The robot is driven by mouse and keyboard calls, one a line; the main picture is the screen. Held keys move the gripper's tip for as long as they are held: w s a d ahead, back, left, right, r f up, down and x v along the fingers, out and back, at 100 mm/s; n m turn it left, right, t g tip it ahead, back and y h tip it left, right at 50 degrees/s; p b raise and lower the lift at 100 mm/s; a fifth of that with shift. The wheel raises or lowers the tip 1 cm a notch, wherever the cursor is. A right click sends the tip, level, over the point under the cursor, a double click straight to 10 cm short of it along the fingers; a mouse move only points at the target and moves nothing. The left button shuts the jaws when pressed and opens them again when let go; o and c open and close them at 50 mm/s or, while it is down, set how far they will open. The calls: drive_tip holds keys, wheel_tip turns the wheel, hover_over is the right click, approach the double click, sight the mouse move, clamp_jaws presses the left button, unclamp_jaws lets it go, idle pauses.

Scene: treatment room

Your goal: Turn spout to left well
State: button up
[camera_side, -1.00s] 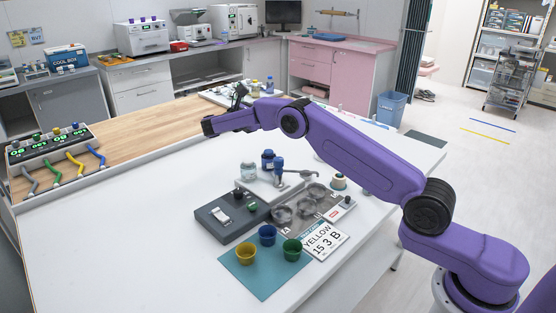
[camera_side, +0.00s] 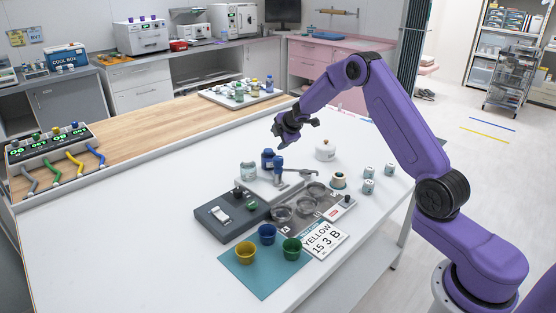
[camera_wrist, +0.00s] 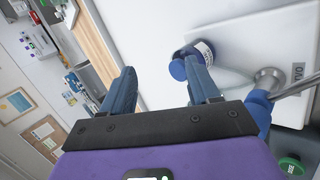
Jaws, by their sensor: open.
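The grey metal spout (camera_side: 298,172) runs level from the blue-topped post (camera_side: 279,166) and points right, toward the back of the wells. The wells are clear round dishes in a grey base; the left well (camera_side: 281,213) is nearest the front, a middle one (camera_side: 304,201) and a right one (camera_side: 317,190) lie behind it. My gripper (camera_side: 293,126) is open and empty, above and behind the post, apart from it. In the wrist view my open fingers (camera_wrist: 163,85) are left of the spout's metal pivot (camera_wrist: 270,78). A blue jar (camera_wrist: 194,58) shows near the right finger.
A dark control box (camera_side: 232,213) stands left of the wells. Yellow (camera_side: 245,253), blue (camera_side: 267,234) and green (camera_side: 292,248) cups and a "YELLOW 15 3 B" card (camera_side: 325,240) are in front. A white pot (camera_side: 325,149) and small jars (camera_side: 368,186) stand right.

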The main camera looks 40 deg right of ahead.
drive_tip(key=s+a+r+m+t+y, duration=0.3)
drive_tip(key=s+r+m+t+y, duration=0.45)
drive_tip(key=s+r+y, duration=0.55)
drive_tip(key=h, duration=0.1)
approach(278, 158)
drive_tip(key=x, duration=0.3)
drive_tip(key=shift+m+g, duration=0.25)
drive_tip(key=shift+m, duration=0.2)
drive_tip(key=shift+x, duration=3.55)
drive_tip(key=shift+w+d+f, duration=0.1)
clamp_jaws()
